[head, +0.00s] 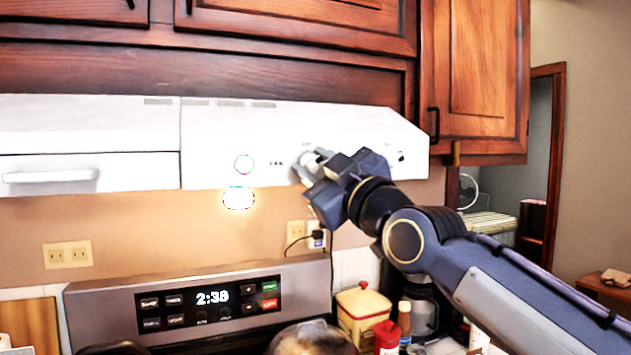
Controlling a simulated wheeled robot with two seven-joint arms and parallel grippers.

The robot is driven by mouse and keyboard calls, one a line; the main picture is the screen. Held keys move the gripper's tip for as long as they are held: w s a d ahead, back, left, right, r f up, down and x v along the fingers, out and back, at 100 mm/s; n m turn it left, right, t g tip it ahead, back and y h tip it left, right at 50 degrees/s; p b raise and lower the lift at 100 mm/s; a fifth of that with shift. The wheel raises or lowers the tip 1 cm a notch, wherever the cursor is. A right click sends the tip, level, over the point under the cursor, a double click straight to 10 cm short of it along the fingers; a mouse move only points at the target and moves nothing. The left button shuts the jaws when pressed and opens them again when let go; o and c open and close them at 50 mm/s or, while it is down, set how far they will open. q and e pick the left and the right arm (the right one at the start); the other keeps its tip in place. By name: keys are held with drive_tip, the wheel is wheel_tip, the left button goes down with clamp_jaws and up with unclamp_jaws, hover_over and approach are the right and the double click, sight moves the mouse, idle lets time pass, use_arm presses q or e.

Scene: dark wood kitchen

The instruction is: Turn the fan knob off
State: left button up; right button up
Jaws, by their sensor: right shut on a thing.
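The white range hood (215,140) spans the wall under the cabinets. Its front panel has a small label reading like "FAN", and the fan knob (310,157) is just right of it. My right gripper (306,170) reaches in from the right and is shut on the fan knob at the panel. The gripper body hides part of the knob, so its exact turn position cannot be read. My left gripper is not in view.
Below are the stove's display panel (200,300), a yellow canister (362,312) and bottles. Wood cabinets (475,75) hang above.

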drive_tip(key=n, duration=0.1)
drive_tip(key=n+g, duration=0.1)
drive_tip(key=n, duration=0.1)
drive_tip(key=shift+w+d+y, duration=0.15)
drive_tip(key=shift+y, duration=0.15)
drive_tip(key=n+g, duration=0.1)
drive_tip(key=n, duration=0.2)
drive_tip(key=shift+r+g, duration=0.15)
drive_tip(key=shift+g, duration=0.25)
drive_tip(key=n+g+p, duration=0.1)
drive_tip(key=n+p, duration=0.1)
drive_tip(key=n, duration=0.2)
drive_tip(key=shift+n+g, duration=0.3)
drive_tip(key=shift+g, duration=0.1)
drive_tip(key=shift+n+p, duration=0.7)
drive_tip(key=shift+n, duration=0.2)
drive_tip(key=o, duration=1)
drive_tip(key=shift+s, duration=0.2)
